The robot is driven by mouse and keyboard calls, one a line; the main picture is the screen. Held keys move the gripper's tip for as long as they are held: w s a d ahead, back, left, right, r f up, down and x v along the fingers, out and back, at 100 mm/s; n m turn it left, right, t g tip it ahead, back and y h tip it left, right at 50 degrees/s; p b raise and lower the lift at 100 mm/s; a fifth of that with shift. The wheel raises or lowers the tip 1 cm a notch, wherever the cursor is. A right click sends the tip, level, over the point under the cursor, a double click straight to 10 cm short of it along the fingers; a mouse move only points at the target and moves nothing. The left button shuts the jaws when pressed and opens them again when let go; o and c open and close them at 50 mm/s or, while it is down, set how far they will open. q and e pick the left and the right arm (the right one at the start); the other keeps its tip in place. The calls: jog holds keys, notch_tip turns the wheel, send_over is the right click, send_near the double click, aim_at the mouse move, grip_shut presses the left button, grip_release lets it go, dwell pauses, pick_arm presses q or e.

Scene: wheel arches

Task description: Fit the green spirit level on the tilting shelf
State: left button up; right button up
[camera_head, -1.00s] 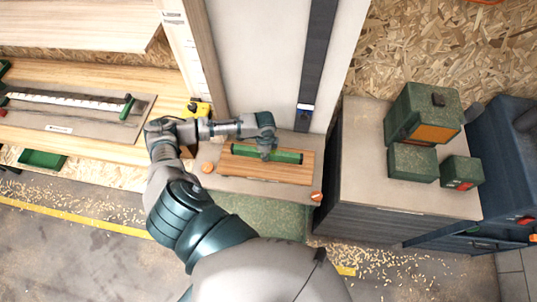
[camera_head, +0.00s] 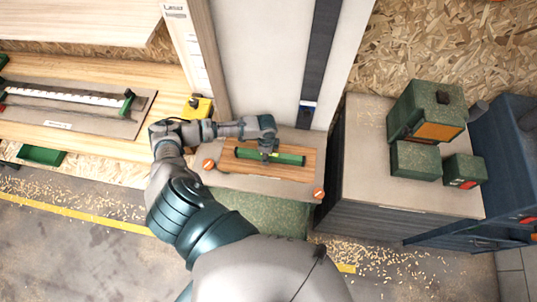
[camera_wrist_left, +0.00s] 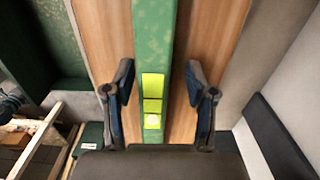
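The green spirit level (camera_head: 285,158) lies lengthwise along the wooden board of the tilting shelf (camera_head: 290,172). In the left wrist view the level (camera_wrist_left: 153,40) runs up the middle, its yellow-green vial near the gripper, with wood (camera_wrist_left: 215,45) on both sides. My left gripper (camera_head: 268,156) is over the level near its middle. Whether the level touches the board all along cannot be told. My right gripper is not in view.
Orange discs (camera_head: 319,193) mark the shelf's ends. A grey cabinet (camera_head: 390,195) with green boxes (camera_head: 415,160) stands at the right. A workbench with a long ruler-like tool (camera_head: 60,95) is at the left. A tall pale panel (camera_head: 265,60) rises behind the shelf.

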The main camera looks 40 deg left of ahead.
pick_arm(q)
jog(key=shift+a, duration=0.35)
jog(key=r, duration=0.7)
jog(key=d+r, duration=0.1)
jog(key=r, duration=0.3)
jog(key=shift+a+r, duration=0.15)
jog(key=shift+r, duration=0.15)
jog(key=shift+a+r, duration=0.1)
jog(key=shift+a, duration=0.5)
jog(key=shift+d, duration=0.1)
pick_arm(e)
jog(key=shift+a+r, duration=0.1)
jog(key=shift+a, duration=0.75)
